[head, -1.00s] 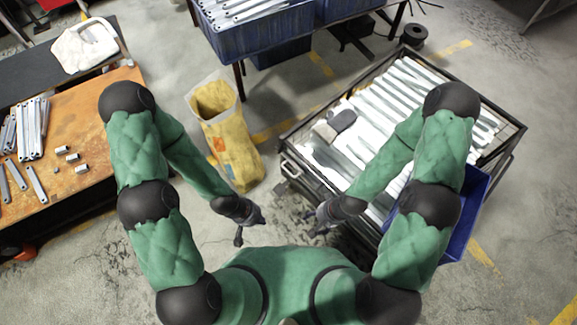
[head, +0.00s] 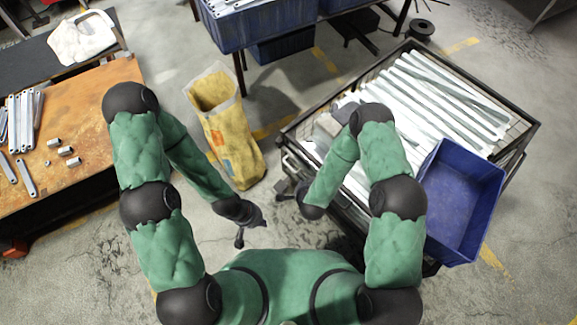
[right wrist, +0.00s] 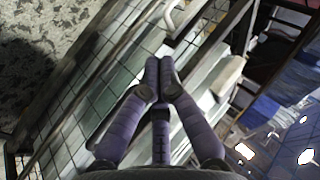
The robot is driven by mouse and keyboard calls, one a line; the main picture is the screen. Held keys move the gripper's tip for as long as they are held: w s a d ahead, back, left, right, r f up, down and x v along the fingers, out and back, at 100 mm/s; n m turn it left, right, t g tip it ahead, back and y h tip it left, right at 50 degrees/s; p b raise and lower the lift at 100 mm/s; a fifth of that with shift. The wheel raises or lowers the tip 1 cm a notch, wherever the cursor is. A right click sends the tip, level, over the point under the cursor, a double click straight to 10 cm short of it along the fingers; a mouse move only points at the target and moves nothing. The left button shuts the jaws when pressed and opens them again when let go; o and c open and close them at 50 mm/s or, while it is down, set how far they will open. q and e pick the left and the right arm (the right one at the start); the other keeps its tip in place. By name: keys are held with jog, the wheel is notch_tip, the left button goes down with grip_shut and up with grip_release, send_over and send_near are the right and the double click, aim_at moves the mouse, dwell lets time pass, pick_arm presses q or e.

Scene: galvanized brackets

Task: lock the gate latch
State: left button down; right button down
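The wire-mesh cart (head: 291,133) holds long galvanized brackets and stands at the right. Its near-left side carries the gate. In the right wrist view a pale curved handle-like piece (right wrist: 172,20) shows on the mesh frame (right wrist: 120,45); I cannot tell for sure that it is the latch. My right gripper (head: 283,190) is beside the cart's near-left corner in the head view, hiding part of it. In the right wrist view its fingertips (right wrist: 160,72) are together, with nothing visible between them. My left gripper (head: 252,228) is open and empty above the floor.
A blue bin (head: 458,203) sits at the cart's right front. A yellow sack (head: 232,140) stands on the floor left of the cart. An orange worktable (head: 95,100) with metal pieces is at the left. Floor between sack and cart is clear.

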jog(key=w+a+f+m+t+h+b, duration=0.2)
jog(key=w+a+f+m+t+b, duration=0.1)
jog(key=m+t+b, duration=0.1)
jog(key=shift+w+a+f+m+t, duration=0.2)
jog(key=shift+a+m+t, duration=0.15)
jog(key=shift+t, duration=0.45)
jog(key=b, duration=0.5)
send_near(289, 155)
jog(key=w+d, duration=0.3)
jog(key=shift+w+a+f+b, duration=0.5)
jog(key=shift+a+f, duration=0.2)
jog(key=shift+a, duration=0.15)
jog(key=shift+w+a+f+b, duration=0.25)
jog(key=shift+w+a+b, duration=0.05)
jog(key=shift+w+a, duration=0.2)
jog(key=shift+r, duration=0.1)
